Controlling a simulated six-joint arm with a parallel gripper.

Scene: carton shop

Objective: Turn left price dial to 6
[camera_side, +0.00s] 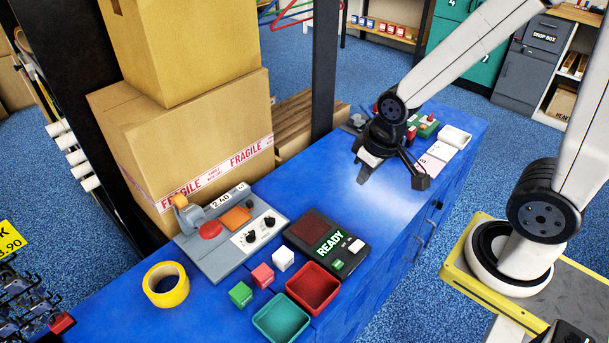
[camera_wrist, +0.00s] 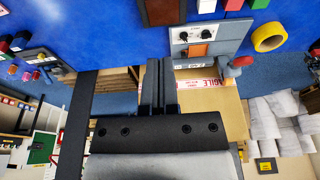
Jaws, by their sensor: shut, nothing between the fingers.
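The grey price machine (camera_side: 205,262) stands on the blue counter, with a white plate carrying two small black dials. The left price dial (camera_side: 250,237) is nearer the red button, and the other dial (camera_side: 269,221) is to its right. In the wrist view, which looks upside down, the left dial (camera_wrist: 208,32) is on the right of the pair. The pointer settings are too small to read. A display on the machine reads 2.40. My gripper (camera_side: 363,177) is shut and empty above the counter, well to the right of the dials. Its fingers (camera_wrist: 158,62) also show in the wrist view.
The black READY box (camera_side: 352,262) lies between my gripper and the machine. Green (camera_side: 241,293), pink (camera_side: 263,275) and white (camera_side: 283,259) cubes, red (camera_side: 328,278) and green trays, and yellow tape (camera_side: 153,285) are in front. Stacked cartons (camera_side: 180,140) stand behind. Counter under my gripper is clear.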

